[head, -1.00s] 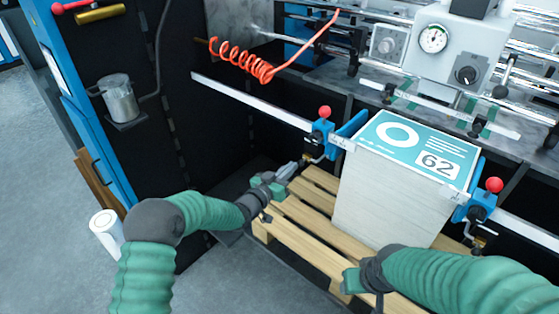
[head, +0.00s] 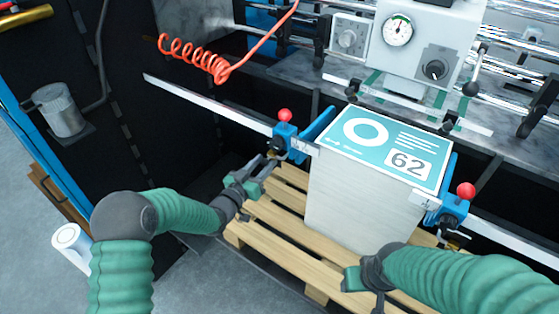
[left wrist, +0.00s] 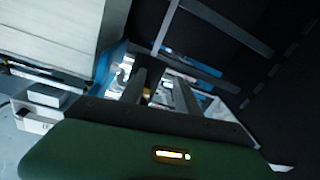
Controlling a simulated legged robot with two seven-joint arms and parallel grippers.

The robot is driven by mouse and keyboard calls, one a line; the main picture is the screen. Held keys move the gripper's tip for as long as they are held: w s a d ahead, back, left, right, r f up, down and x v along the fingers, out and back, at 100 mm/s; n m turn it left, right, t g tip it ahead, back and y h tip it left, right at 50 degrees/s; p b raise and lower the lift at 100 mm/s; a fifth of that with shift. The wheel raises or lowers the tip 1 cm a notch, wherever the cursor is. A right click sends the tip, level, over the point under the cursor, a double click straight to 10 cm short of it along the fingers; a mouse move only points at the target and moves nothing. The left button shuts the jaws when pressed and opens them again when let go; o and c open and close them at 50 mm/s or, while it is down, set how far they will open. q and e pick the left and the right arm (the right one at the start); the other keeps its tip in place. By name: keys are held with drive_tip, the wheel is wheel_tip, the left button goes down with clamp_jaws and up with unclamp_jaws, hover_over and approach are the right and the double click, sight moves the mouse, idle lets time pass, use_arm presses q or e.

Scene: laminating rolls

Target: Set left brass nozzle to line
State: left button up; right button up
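The left blue clamp (head: 287,143) with a red knob (head: 285,115) sits on the rail at the stack's left corner. A small brass-coloured part, seemingly the left nozzle (head: 275,154), shows just under it, partly hidden. My left gripper (head: 266,168) is just below and left of that clamp, fingers pointing up at it. In the left wrist view its two fingers (left wrist: 166,88) stand apart below the blue bracket; I cannot tell whether they touch the nozzle. My right gripper (head: 362,277) is low in front of the stack; its fingertips are not clear.
A paper stack (head: 350,200) with a teal "62" top sheet stands on a wooden pallet (head: 275,238). A right clamp (head: 453,207) with a red knob is at its other corner. The metal rail (head: 205,100) and coiled red hose (head: 195,55) are close above.

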use_arm(q)
drive_tip(key=w+a+p+v, duration=0.1)
drive_tip(key=v, duration=1.4)
drive_tip(key=shift+s+a+f+p, duration=0.2)
drive_tip(key=shift+a+p, duration=0.15)
drive_tip(key=shift+p, duration=0.05)
use_arm(e)
drive_tip(key=shift+w+d+r, duration=0.15)
drive_tip(key=shift+r, duration=0.75)
drive_tip(key=shift+f, duration=0.1)
use_arm(q)
drive_tip(key=b+v, duration=0.2)
drive_tip(key=v, duration=1.4)
drive_tip(key=shift+s+a, duration=0.25)
drive_tip(key=shift+s, duration=0.1)
use_arm(e)
drive_tip(key=shift+s+x, duration=0.2)
drive_tip(key=shift+x, duration=0.75)
use_arm(q)
drive_tip(key=shift+o, duration=0.4)
drive_tip(key=shift+f, duration=0.1)
use_arm(e)
drive_tip(key=shift+f, duration=0.1)
